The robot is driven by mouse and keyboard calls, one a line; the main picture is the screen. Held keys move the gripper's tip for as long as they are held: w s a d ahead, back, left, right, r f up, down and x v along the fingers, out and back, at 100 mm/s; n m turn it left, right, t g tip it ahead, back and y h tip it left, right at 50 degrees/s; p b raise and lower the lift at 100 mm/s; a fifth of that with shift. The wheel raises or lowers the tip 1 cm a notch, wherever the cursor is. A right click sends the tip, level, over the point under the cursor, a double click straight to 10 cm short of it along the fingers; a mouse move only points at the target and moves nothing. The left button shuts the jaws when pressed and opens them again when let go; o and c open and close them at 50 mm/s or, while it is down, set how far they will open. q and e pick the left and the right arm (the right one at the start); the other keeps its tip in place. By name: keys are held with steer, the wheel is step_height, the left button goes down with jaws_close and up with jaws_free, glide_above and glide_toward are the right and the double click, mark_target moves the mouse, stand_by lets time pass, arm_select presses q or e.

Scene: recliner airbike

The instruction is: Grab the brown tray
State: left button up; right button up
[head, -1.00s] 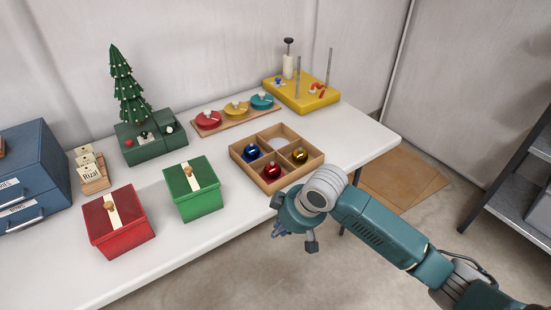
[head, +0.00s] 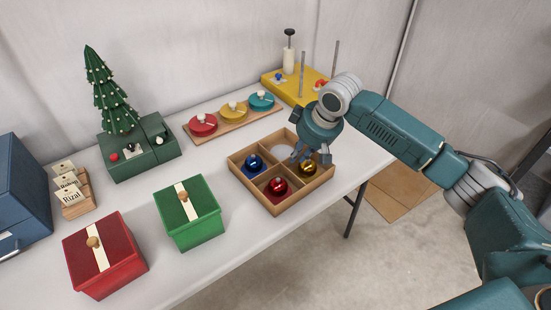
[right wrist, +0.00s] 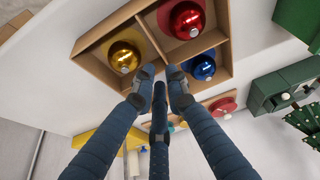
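The brown tray (head: 309,198) is a square wooden box with four compartments near the right end of the white table. It holds a blue ball (head: 254,162), a red ball (head: 277,186) and a gold ball (head: 307,167); its back compartment shows a pale round spot. My right gripper (head: 312,157) is above the tray's back right part, its fingers pointing down, apart and empty. In the right wrist view the fingers (right wrist: 160,84) overlap the tray's edge (right wrist: 107,28); contact cannot be told. My left gripper is not in view.
A green box (head: 190,218) and a red box (head: 105,265) stand left of the tray. Behind it are a wooden board with coloured discs (head: 232,117) and a yellow base with upright rods (head: 284,86). White table (head: 228,252) is clear in front.

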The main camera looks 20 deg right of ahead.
mark_target(284, 174)
steer(key=x, duration=0.4)
steer(key=shift+w+a+f, duration=0.1)
steer(key=shift+w+f, duration=0.05)
steer(key=shift+f, duration=0.15)
steer(key=shift+w+f, duration=0.1)
steer(key=shift+f, duration=0.2)
steer(key=p+x, duration=0.1)
steer(key=x, duration=0.4)
jaws_close()
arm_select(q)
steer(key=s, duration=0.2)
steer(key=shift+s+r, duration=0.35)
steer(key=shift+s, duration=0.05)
arm_select(e)
steer(key=shift+w, duration=0.15)
steer(key=shift+r, duration=0.2)
